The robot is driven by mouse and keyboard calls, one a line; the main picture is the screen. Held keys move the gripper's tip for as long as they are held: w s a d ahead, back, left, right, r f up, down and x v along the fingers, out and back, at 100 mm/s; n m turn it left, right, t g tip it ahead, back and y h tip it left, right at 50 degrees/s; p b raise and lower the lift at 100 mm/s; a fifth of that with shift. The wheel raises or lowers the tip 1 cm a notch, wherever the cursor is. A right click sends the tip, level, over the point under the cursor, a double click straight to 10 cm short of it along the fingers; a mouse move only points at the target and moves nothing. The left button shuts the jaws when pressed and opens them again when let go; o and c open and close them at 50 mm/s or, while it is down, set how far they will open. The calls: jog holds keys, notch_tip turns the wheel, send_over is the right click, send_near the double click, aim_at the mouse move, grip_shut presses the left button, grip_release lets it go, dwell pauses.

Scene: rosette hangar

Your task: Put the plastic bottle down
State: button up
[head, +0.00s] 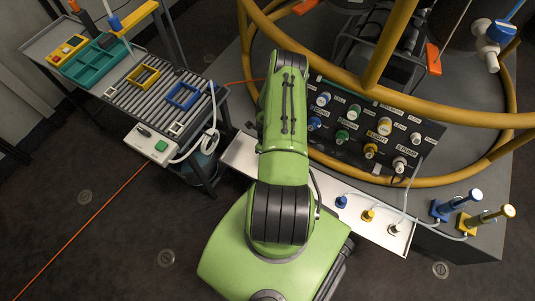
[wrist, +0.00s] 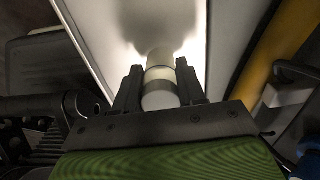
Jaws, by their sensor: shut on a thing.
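The plastic bottle (wrist: 159,92) is white with a greyish band and shows in the wrist view between the two dark fingers. My gripper (wrist: 160,80) is shut on it. The bottle is seen nearly end-on, over a pale flat surface (wrist: 115,38), with a dark shadow just beyond it. I cannot tell whether it touches that surface. In the head view my green arm hides the gripper and the bottle.
A white ledge (head: 238,158) runs along the front of the control panel (head: 365,128). Small connectors stand on its right part. A thick yellow rail (head: 345,118) curves above. A roller cart (head: 160,100) with trays stands at the left.

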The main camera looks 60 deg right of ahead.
jog(key=o, duration=1)
notch_tip(320, 180, up, 12)
jog(key=p, duration=0.5)
jog(key=shift+r, duration=0.15)
